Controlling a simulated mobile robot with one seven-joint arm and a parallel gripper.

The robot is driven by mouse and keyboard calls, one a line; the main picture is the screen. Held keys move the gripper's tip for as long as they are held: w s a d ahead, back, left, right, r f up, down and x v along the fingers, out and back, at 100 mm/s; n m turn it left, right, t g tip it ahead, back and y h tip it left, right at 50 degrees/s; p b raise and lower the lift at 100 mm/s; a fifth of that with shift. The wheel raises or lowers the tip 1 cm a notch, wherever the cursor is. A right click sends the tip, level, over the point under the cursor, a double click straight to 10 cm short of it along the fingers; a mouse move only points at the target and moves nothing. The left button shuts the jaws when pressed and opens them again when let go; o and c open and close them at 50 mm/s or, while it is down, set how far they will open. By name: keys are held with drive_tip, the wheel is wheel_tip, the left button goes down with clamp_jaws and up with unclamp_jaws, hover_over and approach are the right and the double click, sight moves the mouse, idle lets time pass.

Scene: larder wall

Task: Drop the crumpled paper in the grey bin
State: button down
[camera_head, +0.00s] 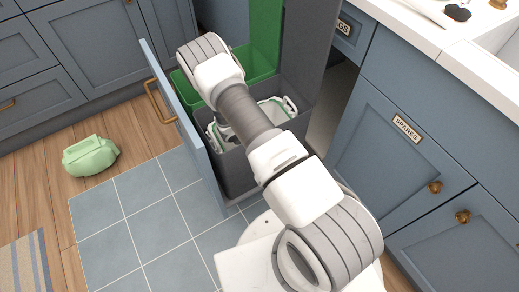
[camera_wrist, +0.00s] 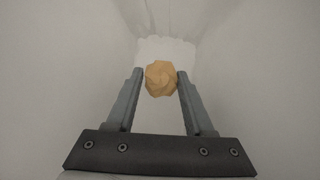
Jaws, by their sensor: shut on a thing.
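The crumpled paper (camera_wrist: 161,78) is a tan, faceted ball in the wrist view. My gripper (camera_wrist: 161,80) is shut on it, with a fingertip on either side. Pale walls surround the gripper there, with a whiter patch behind the ball. The grey bin (camera_head: 236,174) stands in the open pull-out, in front of the green bin. Something white with dark green edges shows at its mouth. My arm crosses over the bins in the head view and hides part of them. The gripper and paper are hidden there, so I cannot tell their exact height relative to the bin rim.
The green bin (camera_head: 258,62) stands behind the grey one, with a raised green lid (camera_head: 265,30). The pull-out's blue front (camera_head: 185,125) stands open at the left. A pale green bag (camera_head: 90,156) lies on the wooden floor. Cabinets and a worktop (camera_head: 425,35) are on the right.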

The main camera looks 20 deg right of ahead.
drive_tip(key=shift+f+b, duration=0.5)
drive_tip(key=shift+f, duration=1)
drive_tip(key=shift+f, duration=0.6)
drive_tip(key=shift+c, duration=1.4)
unclamp_jaws()
